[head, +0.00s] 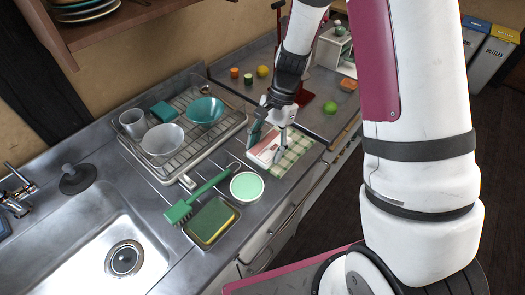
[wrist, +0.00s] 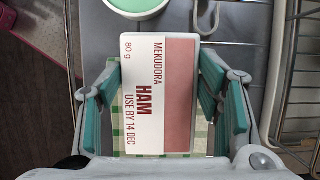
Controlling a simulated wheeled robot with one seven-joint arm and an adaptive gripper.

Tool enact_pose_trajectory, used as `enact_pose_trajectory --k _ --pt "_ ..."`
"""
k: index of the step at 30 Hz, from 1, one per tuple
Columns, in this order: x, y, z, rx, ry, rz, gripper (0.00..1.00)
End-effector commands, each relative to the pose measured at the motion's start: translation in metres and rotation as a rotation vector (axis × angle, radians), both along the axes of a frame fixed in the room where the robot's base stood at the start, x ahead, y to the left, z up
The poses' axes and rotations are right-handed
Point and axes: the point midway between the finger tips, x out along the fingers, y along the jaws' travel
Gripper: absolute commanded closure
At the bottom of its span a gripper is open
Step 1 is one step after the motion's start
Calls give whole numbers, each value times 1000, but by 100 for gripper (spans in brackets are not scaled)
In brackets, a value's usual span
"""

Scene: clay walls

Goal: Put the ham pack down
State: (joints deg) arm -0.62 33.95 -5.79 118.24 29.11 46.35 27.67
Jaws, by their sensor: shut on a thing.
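The ham pack (wrist: 158,95) is a flat white and pink pack with "HAM" printed in red. It lies between the two green-padded fingers of my gripper (wrist: 164,98) in the wrist view. In the head view the ham pack (head: 265,150) shows at my gripper (head: 272,138), over a green and white checked cloth (head: 294,158) on the steel counter. My gripper is shut on the pack. I cannot tell whether the pack touches the cloth. The cloth also shows below the pack in the wrist view (wrist: 200,138).
A mint-green round dish (head: 246,186), a green brush (head: 200,195) and a sponge in a tray (head: 211,222) are nearby. A dish rack (head: 185,150) with bowls stands at left, beyond the sink (head: 90,240). Fruit, including a green one (head: 330,107), lies behind.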

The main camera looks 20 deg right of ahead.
Motion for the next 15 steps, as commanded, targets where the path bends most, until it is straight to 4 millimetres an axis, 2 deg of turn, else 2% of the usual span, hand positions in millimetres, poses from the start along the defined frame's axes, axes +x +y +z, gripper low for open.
enact_pose_trajectory --k 3,7,15 --pt "12 4 -1 0 0 1 70" --pt "15 5 -5 0 2 -1 70" --pt "15 5 -36 0 3 0 70"
